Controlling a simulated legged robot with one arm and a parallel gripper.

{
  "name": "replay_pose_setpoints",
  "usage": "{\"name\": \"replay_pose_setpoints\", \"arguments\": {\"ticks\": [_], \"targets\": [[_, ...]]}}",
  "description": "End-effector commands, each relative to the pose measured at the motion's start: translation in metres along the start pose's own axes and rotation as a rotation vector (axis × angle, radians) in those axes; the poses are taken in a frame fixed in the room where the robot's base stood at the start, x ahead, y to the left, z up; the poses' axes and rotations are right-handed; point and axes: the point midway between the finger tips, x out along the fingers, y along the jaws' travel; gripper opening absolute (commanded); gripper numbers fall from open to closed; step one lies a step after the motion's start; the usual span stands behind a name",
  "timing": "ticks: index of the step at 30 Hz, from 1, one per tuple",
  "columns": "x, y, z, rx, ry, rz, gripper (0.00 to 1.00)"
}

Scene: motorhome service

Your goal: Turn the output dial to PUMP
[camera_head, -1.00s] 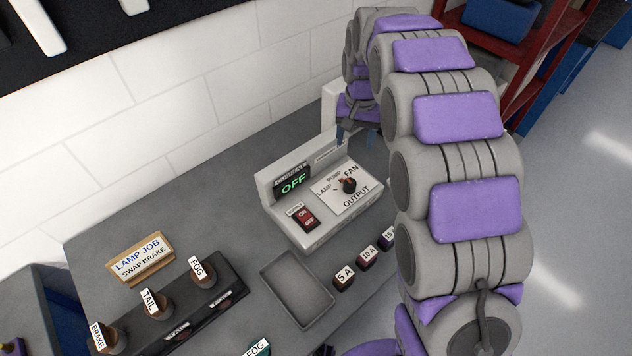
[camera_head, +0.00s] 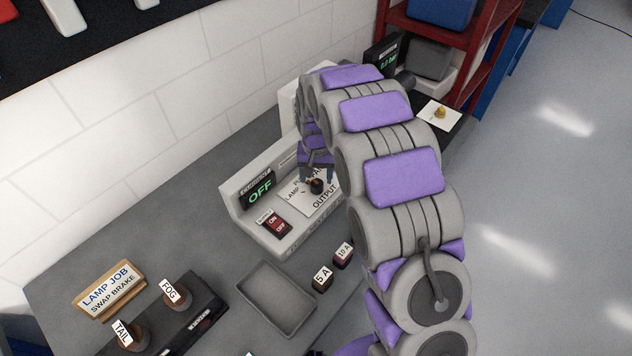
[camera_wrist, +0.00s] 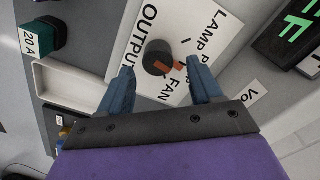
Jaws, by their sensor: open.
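The output dial (camera_head: 316,186) is a dark round knob with an orange mark, on a white plate labelled LAMP, PUMP, FAN and OUTPUT. In the wrist view the dial (camera_wrist: 157,57) lies just beyond and between my fingertips. Its orange mark faces the side with PUMP and FAN; I cannot tell exactly which label it points to. My gripper (camera_wrist: 160,69) is open, with one blue finger to either side of the dial. I see no clear contact. In the head view my gripper (camera_head: 316,175) is above the plate and hides the FAN label and part of PUMP.
The power unit (camera_head: 238,200) has a green display (camera_head: 258,190) reading OFF and a red ON/OFF switch (camera_head: 273,224). An empty grey tray (camera_head: 243,291) and the 5 A (camera_head: 322,279) and 10 A (camera_head: 343,255) pieces stand in front. A LAMP JOB sign (camera_head: 108,290) is at left.

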Motion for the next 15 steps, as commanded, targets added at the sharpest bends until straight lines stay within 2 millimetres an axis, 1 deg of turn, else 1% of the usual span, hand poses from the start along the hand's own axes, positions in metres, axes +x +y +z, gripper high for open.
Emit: {"name": "replay_pose_setpoints", "arguments": {"ticks": [1, 6, 9, 15], "targets": [[0.009, 0.000, 0.001, 0.000, -0.003, 0.001, 0.64], [0.025, 0.000, 0.000, 0.000, 0.001, -0.001, 0.64], [0.030, 0.000, 0.000, 0.000, 0.002, -0.001, 0.64], [0.031, 0.000, 0.000, 0.000, 0.002, -0.001, 0.64]]}}
